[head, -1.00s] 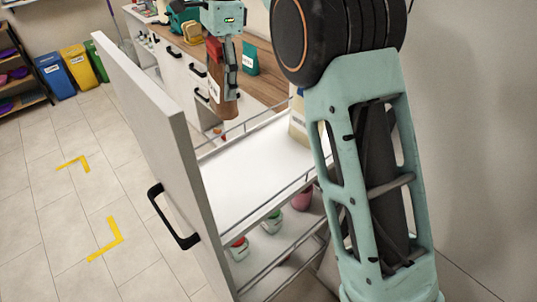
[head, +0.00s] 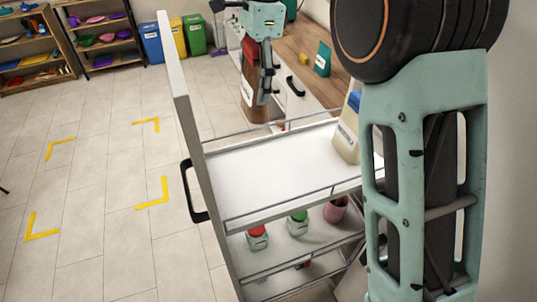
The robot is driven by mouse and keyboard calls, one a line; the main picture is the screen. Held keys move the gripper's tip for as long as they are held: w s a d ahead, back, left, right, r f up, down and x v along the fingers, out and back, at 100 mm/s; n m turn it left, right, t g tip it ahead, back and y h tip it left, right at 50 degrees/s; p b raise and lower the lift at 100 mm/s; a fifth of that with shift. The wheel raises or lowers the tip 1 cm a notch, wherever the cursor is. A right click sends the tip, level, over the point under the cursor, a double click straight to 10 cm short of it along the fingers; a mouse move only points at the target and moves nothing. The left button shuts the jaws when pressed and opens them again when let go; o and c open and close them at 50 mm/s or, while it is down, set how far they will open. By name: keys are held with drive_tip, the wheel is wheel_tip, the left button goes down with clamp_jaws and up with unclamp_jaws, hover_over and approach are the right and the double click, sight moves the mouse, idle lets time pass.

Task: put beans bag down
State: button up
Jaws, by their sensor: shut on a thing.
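My gripper (head: 266,84) is shut on the beans bag (head: 256,113), a brown bag with a white label and a red top. The bag hangs upright below the gripper, near the far side rail of the white pull-out unit's top shelf (head: 265,180). Whether its base is over the shelf or beyond the rail, I cannot tell. The fingers cover part of the bag. The middle of the top shelf is bare.
A cream bottle with a blue cap (head: 346,135) stands at the shelf's right end, partly behind my arm. Jars with red (head: 257,238) and green (head: 297,222) lids and a pink container (head: 336,209) sit below. A green packet (head: 322,60) stands on the wooden counter (head: 300,40).

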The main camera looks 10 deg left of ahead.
drive_tip(key=shift+s+d+f+b, duration=0.1)
drive_tip(key=shift+s+d+f, duration=0.45)
drive_tip(key=shift+s+f, duration=1.3)
drive_tip(key=shift+s+d+f+b, duration=0.15)
drive_tip(key=shift+s+d+f, duration=0.35)
drive_tip(key=shift+s+f, duration=1.35)
drive_tip(key=shift+s+d+f+b, duration=0.1)
drive_tip(key=shift+s+d+f, duration=0.45)
drive_tip(key=shift+s+f, duration=1.3)
drive_tip(key=shift+w+f, duration=0.3)
drive_tip(key=shift+f, duration=0.15)
drive_tip(key=o, duration=2)
drive_tip(key=shift+o, duration=0.2)
